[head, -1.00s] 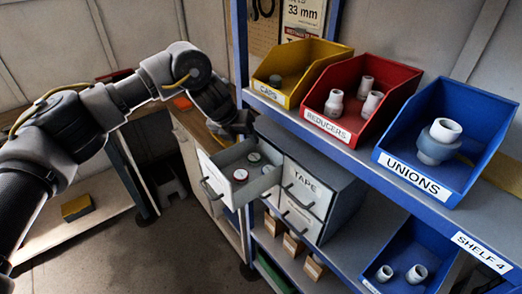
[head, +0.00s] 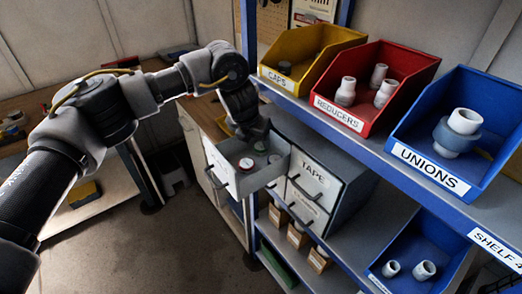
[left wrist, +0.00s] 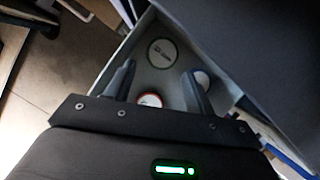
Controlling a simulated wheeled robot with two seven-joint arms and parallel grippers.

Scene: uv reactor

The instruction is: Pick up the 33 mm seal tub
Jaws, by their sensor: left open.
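Small round seal tubs with pale lids stand in an open grey drawer (head: 264,182) in the head view. One tub (head: 247,164) is near the front; another (head: 274,158) is to its right, and a third is partly hidden below my gripper. The left wrist view shows a dark-ringed lid (left wrist: 162,52), a red-ringed lid (left wrist: 150,100) and a pale lid (left wrist: 202,78) partly covered by a finger. The lid print is too small to read, so I cannot tell which is 33 mm. My left gripper (head: 255,134) is open and empty, pointing down over the drawer; its fingers (left wrist: 158,70) are apart.
The drawer cabinet (head: 346,196) has a TAPE drawer beside the open one. Above it, a shelf holds a yellow CAPS bin (head: 334,38), a red REDUCERS bin (head: 405,63) and a blue UNIONS bin (head: 494,98). The shelf's blue front edge lies close to my left arm.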

